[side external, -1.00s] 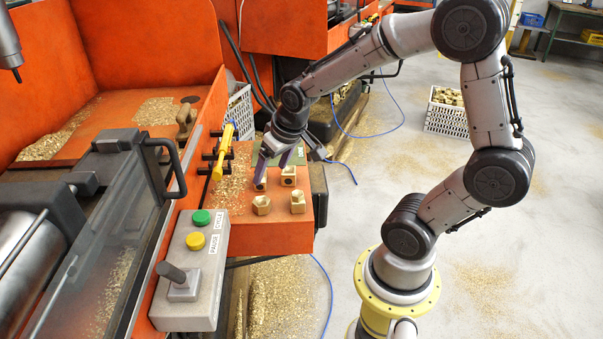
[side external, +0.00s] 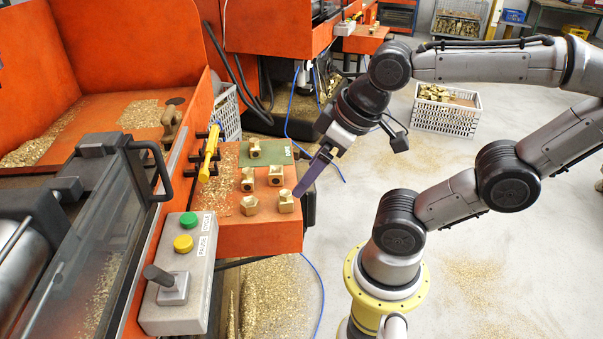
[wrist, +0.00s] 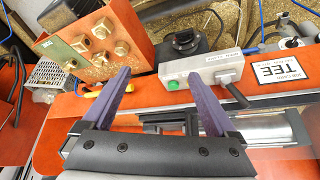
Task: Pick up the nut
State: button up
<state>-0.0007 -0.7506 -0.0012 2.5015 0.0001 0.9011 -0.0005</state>
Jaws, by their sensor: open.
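The nut looks like the squat hexagonal brass piece (side external: 250,205) at the front left of the loose parts on the orange table. In the wrist view it seems to be the piece (wrist: 122,47) nearest the button box. My gripper (side external: 301,190) is in the air to the right of the parts, above the table's right edge, with purple fingers. In the wrist view the fingers (wrist: 160,79) are spread with nothing between them. The nut is clear of the gripper, and no part touches it.
Other brass fittings (side external: 286,201) stand close around the nut. One fitting (side external: 254,148) is on a green mat (side external: 277,154). A yellow-handled tool (side external: 209,153) sits on a rack at the left. The grey button box (side external: 180,255) stands at the front left.

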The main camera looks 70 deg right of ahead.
jog(key=n+g+h, duration=0.5)
jog(key=n, duration=1.5)
send_over(248, 203)
jog(key=s+a, duration=0.1)
jog(key=a, duration=0.1)
notch_tip(248, 203, down, 20)
jog(key=shift+a+f, duration=0.1)
jog(key=shift+f, duration=0.05)
jog(key=shift+y, duration=0.3)
jog(key=shift+w+x, duration=0.15)
jog(key=shift+x, duration=1.15)
jog(key=shift+w+x, duration=0.15)
jog(key=shift+x, duration=1.2)
